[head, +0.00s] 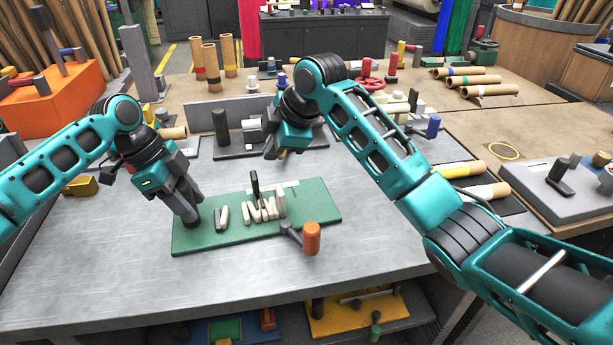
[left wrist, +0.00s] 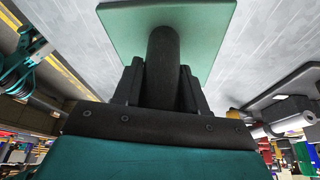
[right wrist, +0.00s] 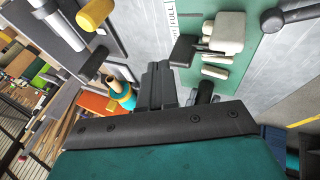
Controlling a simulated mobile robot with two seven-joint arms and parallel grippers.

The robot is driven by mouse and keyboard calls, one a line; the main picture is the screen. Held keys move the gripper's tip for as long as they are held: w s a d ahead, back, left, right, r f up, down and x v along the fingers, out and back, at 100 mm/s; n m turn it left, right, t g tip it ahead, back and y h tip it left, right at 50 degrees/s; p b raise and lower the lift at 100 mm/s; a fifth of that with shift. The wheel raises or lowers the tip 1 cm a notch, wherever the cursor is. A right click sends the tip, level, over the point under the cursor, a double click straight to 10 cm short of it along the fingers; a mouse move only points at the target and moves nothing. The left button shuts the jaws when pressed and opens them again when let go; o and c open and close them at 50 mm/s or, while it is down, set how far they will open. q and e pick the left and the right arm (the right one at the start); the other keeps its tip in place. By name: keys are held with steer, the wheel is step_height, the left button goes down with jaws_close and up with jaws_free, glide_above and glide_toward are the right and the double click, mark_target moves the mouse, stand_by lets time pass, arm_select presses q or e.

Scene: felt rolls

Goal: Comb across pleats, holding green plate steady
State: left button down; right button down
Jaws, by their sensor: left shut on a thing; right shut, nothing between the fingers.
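The green plate (head: 322,204) lies on the grey metal table and carries a row of cream pleats (head: 262,213), most leaning, with one upright block at the right end. A dark upright piece (head: 255,188) stands behind the row. My left gripper (head: 190,216) is shut on a dark round post (left wrist: 161,60) at the plate's left end. My right gripper (head: 271,153) is shut and empty, above and behind the plate. In the right wrist view its closed fingers (right wrist: 157,72) are apart from the dark piece (right wrist: 182,50) and the cream blocks (right wrist: 227,32). I cannot tell which piece is the comb.
An orange-ended tool (head: 311,238) with a dark arm is at the plate's front right edge. A grey tray with a dark cylinder (head: 220,127) stands behind the plate. Cardboard rolls (head: 488,191) lie at the right. The table's front left is clear.

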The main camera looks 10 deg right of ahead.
arm_select(q)
steer(key=shift+s+f, duration=0.1)
steer(key=shift+f, duration=0.1)
jaws_free()
steer(key=shift+r, duration=0.15)
stand_by(0.5)
steer(key=shift+r, duration=0.1)
stand_by(0.3)
steer(key=shift+r+p, duration=1.4)
steer(key=shift+p, duration=0.5)
